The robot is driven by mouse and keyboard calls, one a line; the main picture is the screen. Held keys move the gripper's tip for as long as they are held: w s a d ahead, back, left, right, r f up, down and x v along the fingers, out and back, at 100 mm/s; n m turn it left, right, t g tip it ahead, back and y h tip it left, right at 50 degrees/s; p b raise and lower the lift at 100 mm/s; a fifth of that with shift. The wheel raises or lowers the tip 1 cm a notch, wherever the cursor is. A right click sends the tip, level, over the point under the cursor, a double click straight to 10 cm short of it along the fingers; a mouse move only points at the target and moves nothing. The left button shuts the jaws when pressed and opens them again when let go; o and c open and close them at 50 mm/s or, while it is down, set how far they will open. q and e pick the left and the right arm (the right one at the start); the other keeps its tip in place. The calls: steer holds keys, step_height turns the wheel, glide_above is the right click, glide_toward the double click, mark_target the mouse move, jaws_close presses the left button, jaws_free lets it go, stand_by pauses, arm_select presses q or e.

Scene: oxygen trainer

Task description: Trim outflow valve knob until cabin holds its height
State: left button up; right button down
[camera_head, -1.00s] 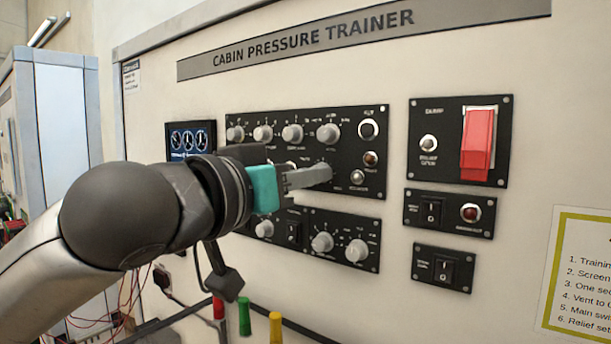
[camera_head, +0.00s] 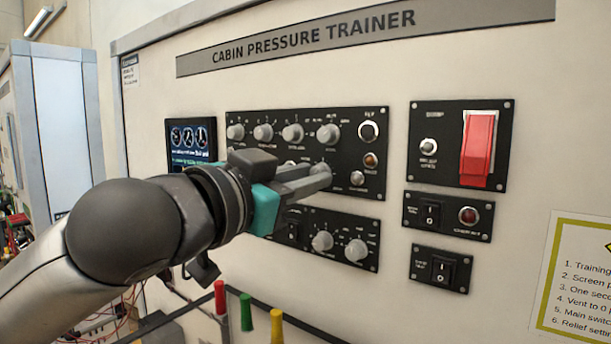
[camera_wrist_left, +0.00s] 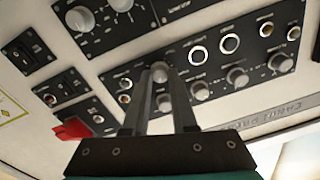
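The upper black control panel (camera_head: 345,182) carries a row of grey knobs and a lower row partly covered by my left gripper (camera_head: 322,172). In the head view its fingertips meet the panel in the lower row, hiding the knob there. In the left wrist view, a grey knob (camera_wrist_left: 159,72) sits between the two fingertips (camera_wrist_left: 159,80), which look closed on its sides. The labels are too blurred to confirm that it is the outflow valve knob. A small dark screen (camera_head: 190,140) with round gauges is left of the panel; its readings are illegible. My right gripper is out of view.
A lower knob panel (camera_head: 375,225) is just beneath my gripper. A red guarded switch (camera_head: 478,145) and small switch panels (camera_head: 447,213) are to the right. Red (camera_head: 219,298), green (camera_head: 245,312) and yellow (camera_head: 276,326) handles stand below.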

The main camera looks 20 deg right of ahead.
arm_select(q)
steer(key=o, duration=0.4)
steer(key=shift+o, duration=0.2)
steer(key=b+v, duration=0.4)
steer(key=v, duration=1.1)
steer(key=shift+b, duration=0.3)
